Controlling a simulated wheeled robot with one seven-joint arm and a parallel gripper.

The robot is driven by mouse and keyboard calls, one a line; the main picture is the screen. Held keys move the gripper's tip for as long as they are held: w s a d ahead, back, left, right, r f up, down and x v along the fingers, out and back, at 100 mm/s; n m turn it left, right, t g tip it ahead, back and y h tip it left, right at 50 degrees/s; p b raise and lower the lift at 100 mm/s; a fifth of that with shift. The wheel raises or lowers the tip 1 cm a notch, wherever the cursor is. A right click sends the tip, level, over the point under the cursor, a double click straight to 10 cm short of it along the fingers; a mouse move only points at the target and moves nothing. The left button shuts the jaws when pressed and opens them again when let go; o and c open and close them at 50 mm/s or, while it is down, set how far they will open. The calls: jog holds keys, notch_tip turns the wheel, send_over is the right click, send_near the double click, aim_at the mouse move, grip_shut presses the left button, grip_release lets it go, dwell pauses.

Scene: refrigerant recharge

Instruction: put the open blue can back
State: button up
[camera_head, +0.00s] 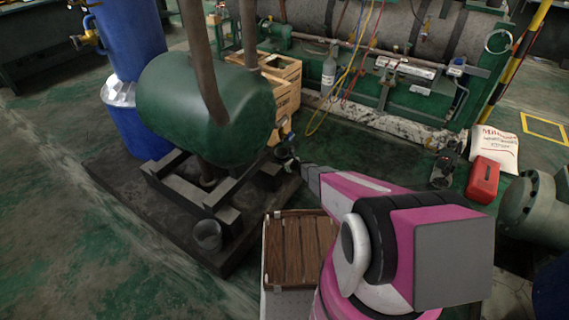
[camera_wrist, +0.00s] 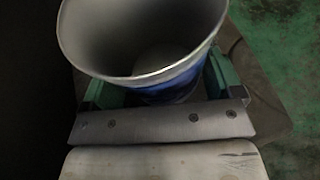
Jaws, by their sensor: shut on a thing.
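The open blue can (camera_wrist: 178,84) fills the upper middle of the wrist view. Its bare metal rim and empty-looking grey inside face the camera, and blue shows on its outer wall. My gripper (camera_wrist: 160,92) is shut on it, with a green finger on each side of the can. In the head view my gripper (camera_head: 289,162) is small and dark, at the end of my pink arm, beside the right end of the green tank. The can cannot be made out clearly there.
Wooden crates (camera_head: 285,85) stand behind. A slatted wooden top (camera_head: 298,250) is near my arm. A red box (camera_head: 482,180) and white sack (camera_head: 497,148) lie right. Floor at left is clear.

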jog(key=shift+f, duration=0.15)
jog(key=o, duration=1)
jog(key=shift+c, duration=0.2)
